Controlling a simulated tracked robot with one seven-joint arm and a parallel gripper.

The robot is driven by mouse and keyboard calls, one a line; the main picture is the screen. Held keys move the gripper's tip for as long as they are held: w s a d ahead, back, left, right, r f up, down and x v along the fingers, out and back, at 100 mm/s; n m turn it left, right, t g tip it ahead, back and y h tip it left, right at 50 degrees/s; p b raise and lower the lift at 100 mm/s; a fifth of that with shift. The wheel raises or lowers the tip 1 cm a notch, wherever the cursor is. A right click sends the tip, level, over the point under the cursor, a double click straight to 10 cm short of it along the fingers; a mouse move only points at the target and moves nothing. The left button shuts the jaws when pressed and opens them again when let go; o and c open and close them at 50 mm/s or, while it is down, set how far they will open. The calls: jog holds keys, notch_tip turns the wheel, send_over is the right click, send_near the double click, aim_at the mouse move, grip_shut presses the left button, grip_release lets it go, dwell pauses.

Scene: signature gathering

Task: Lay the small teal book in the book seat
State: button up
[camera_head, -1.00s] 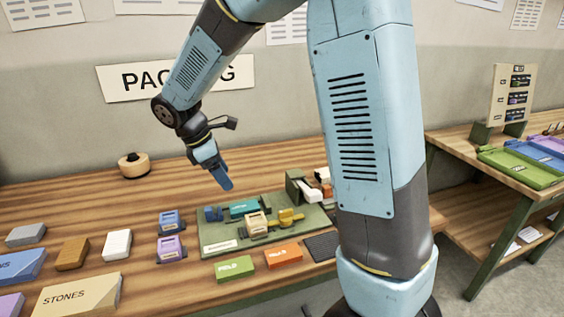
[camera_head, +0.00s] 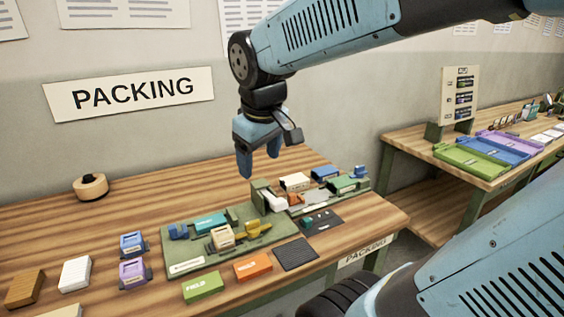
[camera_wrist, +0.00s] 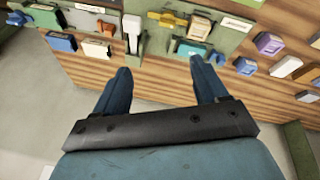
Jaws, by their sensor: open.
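A teal book-like block (camera_head: 209,222) lies on the left green board (camera_head: 186,268), between a blue piece and a cream block; it also shows in the wrist view (camera_wrist: 191,50). A much smaller teal piece (camera_head: 308,223) sits on a dark mat at the right. I cannot tell for sure which is the small teal book, nor which fitting is the book seat. My gripper (camera_head: 260,165) is open and empty, pointing down, high above the table behind the boards. In the wrist view its fingers (camera_wrist: 160,66) are apart with nothing between them.
A second green fixture with white, blue and green blocks (camera_head: 342,185) stands right of the first. Green (camera_head: 203,287) and orange (camera_head: 253,266) blocks lie in front. A round wooden object (camera_head: 90,187) is back left.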

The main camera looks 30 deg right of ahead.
jog(key=s+d+m+t, duration=0.1)
jog(key=s+d+m, duration=0.1)
jog(key=s+m, duration=0.2)
jog(key=shift+s+r+t+y, duration=0.4)
jog(key=shift+s, duration=0.5)
